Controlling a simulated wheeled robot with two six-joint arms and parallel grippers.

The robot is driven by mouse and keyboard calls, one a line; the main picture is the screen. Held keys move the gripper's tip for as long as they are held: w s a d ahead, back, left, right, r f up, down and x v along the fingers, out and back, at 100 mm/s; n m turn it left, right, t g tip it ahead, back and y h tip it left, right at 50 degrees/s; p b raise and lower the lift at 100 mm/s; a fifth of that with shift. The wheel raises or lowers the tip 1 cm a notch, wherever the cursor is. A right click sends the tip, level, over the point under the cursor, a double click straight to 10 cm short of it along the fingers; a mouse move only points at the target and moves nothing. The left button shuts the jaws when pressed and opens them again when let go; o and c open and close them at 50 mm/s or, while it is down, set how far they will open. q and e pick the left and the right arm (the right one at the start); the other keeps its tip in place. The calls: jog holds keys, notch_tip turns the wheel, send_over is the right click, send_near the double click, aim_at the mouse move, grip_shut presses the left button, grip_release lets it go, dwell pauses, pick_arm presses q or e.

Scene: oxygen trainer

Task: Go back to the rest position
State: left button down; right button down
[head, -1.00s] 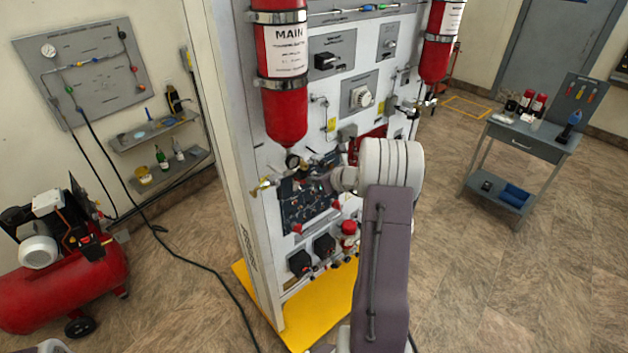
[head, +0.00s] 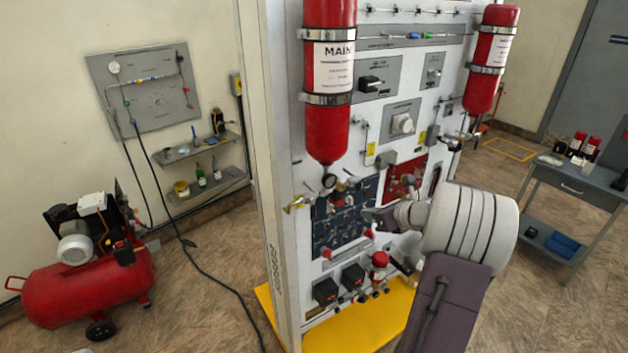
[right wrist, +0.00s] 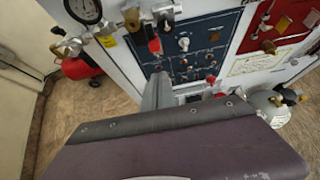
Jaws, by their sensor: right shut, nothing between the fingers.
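My right gripper (head: 372,216) is in front of the white trainer panel (head: 432,112) in the head view, over the right edge of the dark blue control plate (head: 338,222). It is shut with nothing held. In the right wrist view my shut gripper (right wrist: 160,82) points at the blue plate (right wrist: 190,45) with its knobs and red-tipped switches. I cannot tell the exact gap to the panel. My left gripper is not in view.
The red MAIN cylinder (head: 328,135) and a second red cylinder (head: 490,60) hang on the panel. Brass valves stick out below the MAIN cylinder. A red compressor (head: 90,280) stands left, and a grey-blue cart (head: 575,188) stands right. Open floor lies between compressor and panel.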

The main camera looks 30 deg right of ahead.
jog(key=s+a+f+n+g+y+b, duration=0.1)
jog(key=s+a+f+n+g, duration=0.25)
jog(key=a+n, duration=0.3)
jog(key=s+a+f+n+g+b, duration=0.2)
jog(key=a+f+n, duration=0.3)
jog(key=a, duration=0.3)
jog(key=s+a+f+n+g+y+b, duration=0.1)
jog(key=s+a+f+n+g, duration=0.15)
jog(key=a+f+n, duration=0.35)
jog(key=s+a+f+n+g+h, duration=0.1)
jog(key=s+a+n, duration=0.2)
jog(key=s+n, duration=0.2)
jog(key=s+a+f+n+g+h+b, duration=0.1)
jog(key=s+n, duration=0.4)
jog(key=n, duration=0.7)
jog(key=shift+a+f+h+b, duration=0.3)
jog(key=shift+a+f+h, duration=0.1)
jog(key=shift+a+f, duration=0.5)
jog(key=shift+a+r, duration=0.1)
jog(key=shift+a, duration=0.1)
jog(key=shift+s+d, duration=0.1)
